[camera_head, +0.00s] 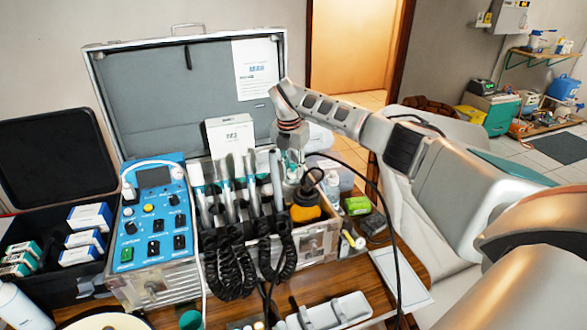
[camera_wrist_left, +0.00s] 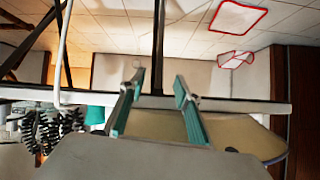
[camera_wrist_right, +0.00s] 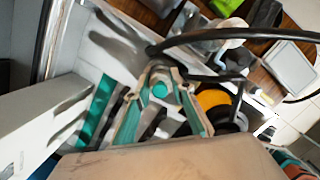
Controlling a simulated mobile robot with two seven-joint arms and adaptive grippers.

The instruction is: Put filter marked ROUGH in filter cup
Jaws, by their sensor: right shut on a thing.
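My right gripper (camera_head: 291,163) reaches down into the open metal case from the right. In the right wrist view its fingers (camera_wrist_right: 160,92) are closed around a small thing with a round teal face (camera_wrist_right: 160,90). I cannot read any ROUGH mark on it. Below the gripper in the head view is an orange container with a black top (camera_head: 305,208). It also shows in the right wrist view (camera_wrist_right: 212,99), to the right of the fingers. I cannot tell which thing is the filter cup. My left gripper (camera_wrist_left: 156,98) is open and empty, with its fingers wide apart.
The open metal case (camera_head: 105,75) holds a blue control unit (camera_head: 140,225), a white box (camera_head: 230,136) and several handpieces with black coiled cords (camera_head: 230,270). A black cable (camera_head: 385,215) loops by my right arm. A grey tray (camera_head: 325,312) lies in front.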

